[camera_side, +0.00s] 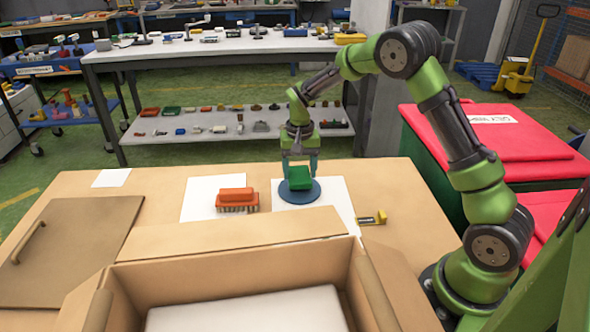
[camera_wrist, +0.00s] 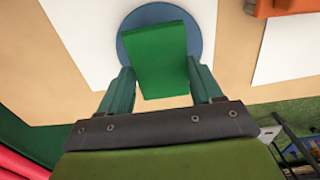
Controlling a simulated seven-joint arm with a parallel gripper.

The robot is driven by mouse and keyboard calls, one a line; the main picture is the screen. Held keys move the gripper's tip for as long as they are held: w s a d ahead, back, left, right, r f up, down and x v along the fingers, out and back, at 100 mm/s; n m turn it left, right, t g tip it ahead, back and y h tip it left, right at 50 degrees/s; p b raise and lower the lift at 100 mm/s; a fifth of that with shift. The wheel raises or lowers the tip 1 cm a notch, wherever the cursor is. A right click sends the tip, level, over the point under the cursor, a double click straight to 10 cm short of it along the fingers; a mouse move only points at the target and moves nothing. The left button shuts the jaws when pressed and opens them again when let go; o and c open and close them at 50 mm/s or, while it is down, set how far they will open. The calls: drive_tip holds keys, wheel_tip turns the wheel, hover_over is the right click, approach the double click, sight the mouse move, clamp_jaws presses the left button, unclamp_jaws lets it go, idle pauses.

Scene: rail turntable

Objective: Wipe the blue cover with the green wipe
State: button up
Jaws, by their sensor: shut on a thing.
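The green wipe (camera_side: 299,178) is a small block-shaped pad. It is between the fingers of my gripper (camera_side: 300,168), which is shut on it. In the wrist view the wipe (camera_wrist: 155,58) sits between the two teal fingertips of my gripper (camera_wrist: 158,82). The blue cover (camera_side: 299,194) is a flat round disc on a white sheet. The wipe is over the cover and hides its middle. In the wrist view the cover's rim (camera_wrist: 203,30) shows around the wipe. I cannot tell for sure whether the wipe touches the cover.
An orange brush (camera_side: 237,199) lies on another white sheet (camera_side: 198,205) to the left. An open cardboard box (camera_side: 210,247) stands in front. A brown board with a handle (camera_side: 65,247) lies at the far left.

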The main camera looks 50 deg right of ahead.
drive_tip(key=shift+f, duration=0.15)
drive_tip(key=shift+a, duration=0.1)
drive_tip(key=shift+w+a, duration=0.8)
drive_tip(key=shift+s+d+f, duration=0.15)
drive_tip(key=shift+s+d, duration=1.55)
drive_tip(key=shift+d, duration=0.2)
drive_tip(key=shift+w+a, duration=0.85)
drive_tip(key=shift+a, duration=0.2)
drive_tip(key=shift+w+a, duration=0.8)
drive_tip(key=shift+a, duration=0.2)
drive_tip(key=shift+s+d+r, duration=0.15)
drive_tip(key=shift+s+d, duration=0.65)
drive_tip(key=shift+d, duration=0.2)
drive_tip(key=shift+s+d+r, duration=0.1)
drive_tip(key=shift+s+d, duration=0.7)
drive_tip(key=shift+d, duration=0.2)
drive_tip(key=shift+w+a, duration=1.65)
drive_tip(key=shift+a, duration=0.25)
drive_tip(key=shift+s+d+f, duration=0.15)
drive_tip(key=shift+s+d, duration=0.7)
drive_tip(key=shift+d, duration=0.15)
drive_tip(key=shift+s+d+f, duration=0.1)
drive_tip(key=shift+s+d, duration=0.75)
drive_tip(key=shift+d, duration=0.1)
